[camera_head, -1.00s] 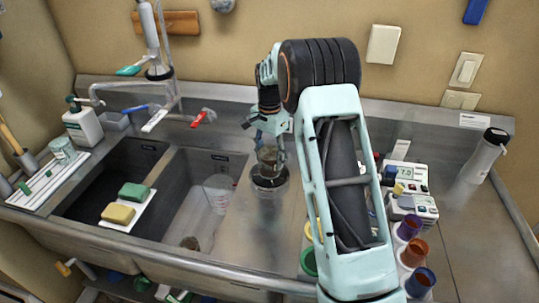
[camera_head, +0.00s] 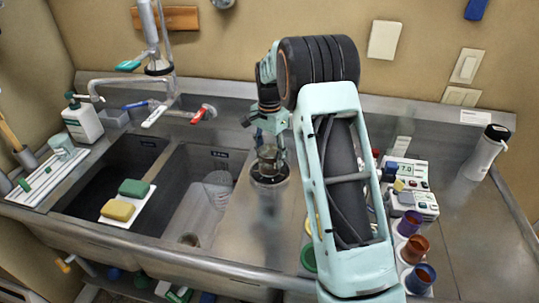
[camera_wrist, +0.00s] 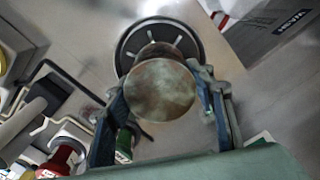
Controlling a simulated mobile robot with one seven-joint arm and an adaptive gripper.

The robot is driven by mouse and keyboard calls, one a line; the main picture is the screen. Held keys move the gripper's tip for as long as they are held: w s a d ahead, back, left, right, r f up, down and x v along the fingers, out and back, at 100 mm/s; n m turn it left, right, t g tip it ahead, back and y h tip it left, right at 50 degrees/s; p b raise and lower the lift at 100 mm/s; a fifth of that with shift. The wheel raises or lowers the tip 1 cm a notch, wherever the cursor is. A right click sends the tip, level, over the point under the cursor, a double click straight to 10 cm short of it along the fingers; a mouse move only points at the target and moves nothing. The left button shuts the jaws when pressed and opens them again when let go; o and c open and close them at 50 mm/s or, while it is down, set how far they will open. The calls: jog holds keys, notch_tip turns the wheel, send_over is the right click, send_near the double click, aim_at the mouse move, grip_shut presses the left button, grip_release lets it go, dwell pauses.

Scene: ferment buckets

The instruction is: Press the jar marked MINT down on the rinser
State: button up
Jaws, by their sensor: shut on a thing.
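My gripper (camera_head: 267,140) is shut on a clear glass jar (camera_head: 268,158) directly above the round dark rinser (camera_head: 270,183), set in the steel counter right of the sinks. In the wrist view the jar's round, murky green-brown end (camera_wrist: 160,89) faces the camera between the two fingers of my gripper (camera_wrist: 165,92). The rinser's dark ring with pale spokes (camera_wrist: 128,45) shows behind it. The jar's lower edge appears at or very near the rinser; I cannot tell whether it is pressed down. No MINT marking is readable on it.
Left are two sink basins (camera_head: 205,158) with a faucet (camera_head: 130,82) and sponges (camera_head: 117,210). Counter in front of the rinser is clear.

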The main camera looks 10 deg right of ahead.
jog(key=shift+f+b, duration=0.45)
jog(key=shift+f, duration=0.35)
dwell(1.7)
jog(key=shift+r+p, duration=2.55)
jog(key=shift+r, duration=1.5)
jog(key=shift+s, duration=0.1)
